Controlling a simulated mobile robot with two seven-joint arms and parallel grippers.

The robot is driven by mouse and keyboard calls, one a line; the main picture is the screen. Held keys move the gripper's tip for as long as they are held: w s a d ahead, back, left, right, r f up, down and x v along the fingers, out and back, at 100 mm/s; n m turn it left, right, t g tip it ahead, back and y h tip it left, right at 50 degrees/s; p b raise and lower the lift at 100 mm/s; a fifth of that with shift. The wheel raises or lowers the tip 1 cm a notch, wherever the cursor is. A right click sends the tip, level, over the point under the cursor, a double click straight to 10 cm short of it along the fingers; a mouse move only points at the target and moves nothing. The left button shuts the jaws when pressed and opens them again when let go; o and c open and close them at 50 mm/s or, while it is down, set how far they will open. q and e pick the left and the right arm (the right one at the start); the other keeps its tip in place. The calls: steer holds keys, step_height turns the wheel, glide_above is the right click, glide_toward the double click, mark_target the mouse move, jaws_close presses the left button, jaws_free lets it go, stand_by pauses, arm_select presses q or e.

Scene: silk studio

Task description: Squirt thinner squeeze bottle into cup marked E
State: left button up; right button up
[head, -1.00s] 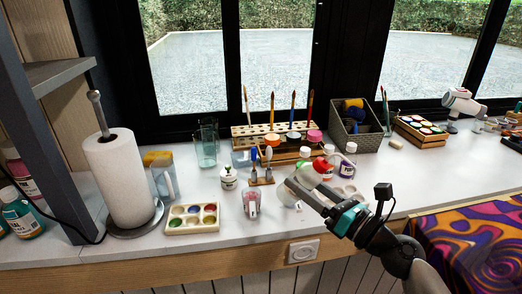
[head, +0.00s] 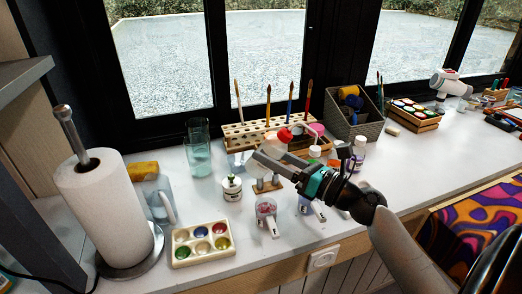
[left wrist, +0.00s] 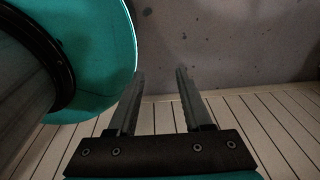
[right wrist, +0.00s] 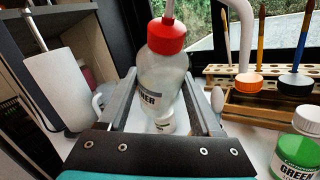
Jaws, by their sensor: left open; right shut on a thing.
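The thinner squeeze bottle (head: 273,148), translucent with a red cap and a bent spout, is held in my right gripper (head: 272,160) above the counter. In the right wrist view the bottle (right wrist: 163,85) stands nearly upright between the fingers, with part of its label showing. Two small clear cups with handles stand near the counter's front: one with pink contents (head: 266,208) and one beside it (head: 305,203), partly under my right arm. I cannot read a letter E on either. My left gripper (left wrist: 158,95) is open and empty, facing a grey surface and slatted panel.
A paint palette (head: 202,254), paper towel roll (head: 103,208) and clear jug (head: 158,199) stand to the left. A small labelled jar (head: 232,189) is near the bottle. Behind are a brush rack (head: 240,131) and grey basket (head: 357,118).

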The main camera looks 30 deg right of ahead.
mark_target(260, 149)
arm_select(q)
steer(key=s+d+r+p, duration=0.2)
steer(key=s+r+p, duration=0.2)
steer(key=s, duration=0.1)
arm_select(e)
steer(key=shift+a+r+n+g, duration=0.2)
steer(key=shift+r+n+g, duration=0.2)
steer(key=shift+r+g, duration=0.3)
steer(key=r+g+p, duration=0.1)
steer(key=p, duration=0.4)
steer(key=w+a+r+n+g+h+p, duration=0.1)
steer(key=p, duration=0.4)
steer(key=r+n+g+h+p, duration=0.1)
steer(key=p, duration=0.5)
steer(key=shift+w+a+r, duration=0.15)
steer(key=shift+w+a, duration=0.1)
steer(key=shift+a, duration=0.15)
steer(key=shift+a+g+h+p, duration=0.1)
steer(key=shift+g+h+p, duration=0.2)
steer(key=shift+p, duration=0.55)
arm_select(q)
step_height(260, 149, up, 18)
steer(key=w, duration=0.1)
steer(key=shift+w+g, duration=0.15)
steer(key=shift+g, duration=0.25)
steer(key=shift+f, duration=0.1)
